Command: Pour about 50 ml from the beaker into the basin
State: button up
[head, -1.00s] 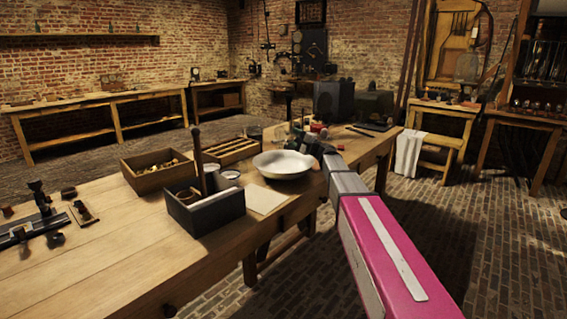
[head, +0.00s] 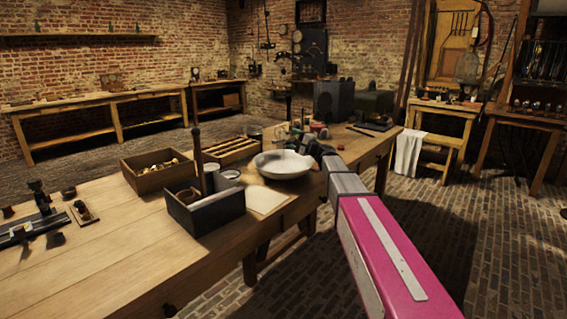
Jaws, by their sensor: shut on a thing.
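The basin (head: 283,168) is a wide, shallow white bowl on the wooden workbench, right of the middle of its top. My gripper (head: 308,143) is small and dark in this view, at the far end of my arm, by the basin's back right rim. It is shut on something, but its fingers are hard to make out. The beaker cannot be made out clearly, so its tilt and its liquid level cannot be told. Whether any liquid is in the basin cannot be told either.
A dark open box (head: 205,208) with jars and an upright rod stands left of the basin, beside a pale sheet (head: 267,200). A wooden tray (head: 157,172) and a slotted rack (head: 232,149) lie behind. Dark boxes (head: 334,100) stand beyond my gripper.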

jog(key=shift+w+d+r+m, duration=0.3)
jog(key=shift+w+d+m, duration=0.25)
jog(key=shift+m, duration=0.35)
jog(key=shift+a+f+m+t+h, duration=0.1)
jog(key=shift+f+m+t+h, duration=0.2)
jog(key=shift+m, duration=0.7)
jog(key=shift+f+m+t+h, duration=0.1)
jog(key=shift+f+m+h, duration=0.3)
jog(key=shift+m, duration=0.6)
jog(key=shift+r+m, duration=0.2)
jog(key=shift+m, duration=0.7)
jog(key=shift+w+f+m+h, duration=0.1)
jog(key=shift+f+m+h, duration=0.25)
jog(key=shift+m, duration=0.55)
jog(key=shift+w+d+r+m, duration=0.4)
jog(key=shift+w+d+m, duration=0.1)
jog(key=shift+m, duration=0.5)
jog(key=shift+w+d+f+m+h, duration=0.2)
jog(key=shift+w+m, duration=0.05)
jog(key=shift+m, duration=0.3)
jog(key=shift+w+d+f+m+h, duration=0.15)
jog(key=shift+w+f+m, duration=0.1)
jog(key=shift+m, duration=0.3)
jog(key=shift+w+d+f+m+h+b, duration=0.2)
jog(key=shift+w+d+m, duration=0.15)
jog(key=shift+m, duration=0.55)
jog(key=shift+w+d+f+m+h+b, duration=0.1)
jog(key=shift+w+d+m+h, duration=0.15)
jog(key=shift+m, duration=0.65)
